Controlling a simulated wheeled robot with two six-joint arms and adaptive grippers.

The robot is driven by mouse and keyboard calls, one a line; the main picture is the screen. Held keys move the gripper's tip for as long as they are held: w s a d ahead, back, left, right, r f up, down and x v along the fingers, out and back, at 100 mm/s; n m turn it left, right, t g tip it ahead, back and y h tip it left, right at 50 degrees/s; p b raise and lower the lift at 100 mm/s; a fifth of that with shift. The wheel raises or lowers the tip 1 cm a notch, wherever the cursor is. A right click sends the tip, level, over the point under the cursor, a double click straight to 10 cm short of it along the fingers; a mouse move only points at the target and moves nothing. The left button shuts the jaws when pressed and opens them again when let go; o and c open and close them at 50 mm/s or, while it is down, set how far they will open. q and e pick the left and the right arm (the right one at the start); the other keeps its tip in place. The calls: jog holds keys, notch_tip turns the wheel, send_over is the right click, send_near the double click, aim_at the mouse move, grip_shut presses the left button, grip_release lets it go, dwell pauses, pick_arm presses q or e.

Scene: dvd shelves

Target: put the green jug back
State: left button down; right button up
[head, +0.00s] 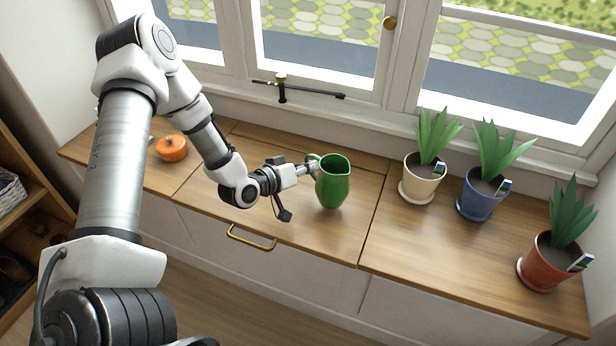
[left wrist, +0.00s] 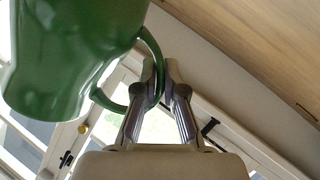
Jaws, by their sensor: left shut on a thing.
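The green jug (head: 333,184) is upright at the middle of the wooden counter in the head view, its handle toward the left. My left gripper (head: 311,168) reaches it from the left and is shut on the handle. In the left wrist view the jug (left wrist: 70,55) fills the upper left, and the gripper fingers (left wrist: 165,92) close around its curved handle. I cannot tell for sure whether the jug's base touches the counter. My right gripper is not in view.
An orange pumpkin-shaped pot (head: 172,148) sits on the counter's left part. A cream pot (head: 421,182), a blue pot (head: 478,197) and a red pot (head: 543,263) with plants stand to the right. The window (head: 320,60) is behind. Bare counter lies between jug and cream pot.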

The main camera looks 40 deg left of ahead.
pick_arm(q)
notch_tip(320, 180, down, 3)
jog(key=shift+b, duration=0.45)
jog(key=shift+r, duration=0.15)
jog(key=c, duration=1.3)
grip_release()
jog(key=shift+o, duration=0.2)
